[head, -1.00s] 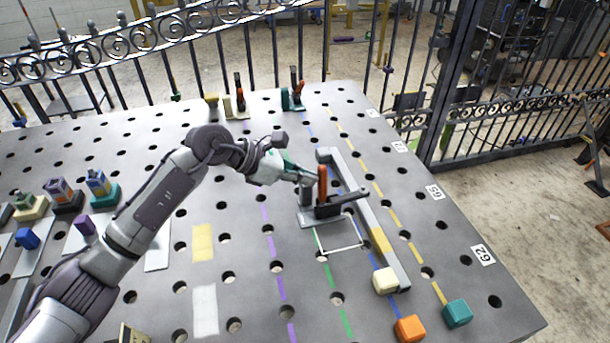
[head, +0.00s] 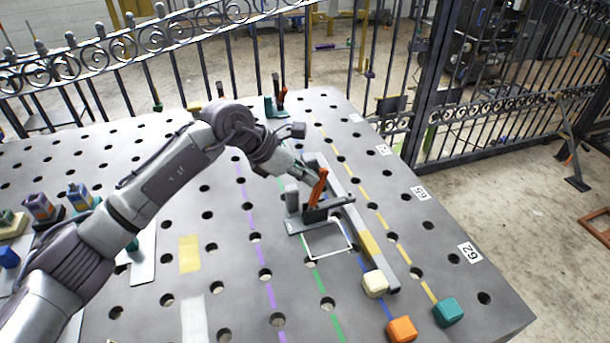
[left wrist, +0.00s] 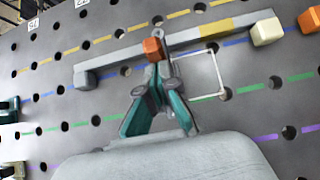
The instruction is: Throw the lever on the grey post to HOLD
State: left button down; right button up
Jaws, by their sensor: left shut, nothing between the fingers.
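The lever's orange handle (head: 317,190) rises from a dark clamp on a small grey plate (head: 297,226), its top leaning to the right. A short grey block (head: 292,198) stands on the plate beside it. My left gripper (head: 313,179) is shut and empty, with its tips at the left side of the handle's upper part; they look close or touching. In the left wrist view the handle's orange end (left wrist: 153,48) shows just beyond the fingertips (left wrist: 158,72). No HOLD marking is readable. My right gripper is not in view.
A long grey rail (head: 352,215) with a yellow patch lies just right of the lever. Cream (head: 375,283), orange (head: 402,329) and teal (head: 448,311) blocks lie near the front. A white square outline (head: 330,252) is beside the plate. Another clamp (head: 275,103) stands at the back.

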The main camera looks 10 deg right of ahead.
pick_arm(q)
jog(key=v, duration=1.2)
jog(key=shift+f, duration=0.1)
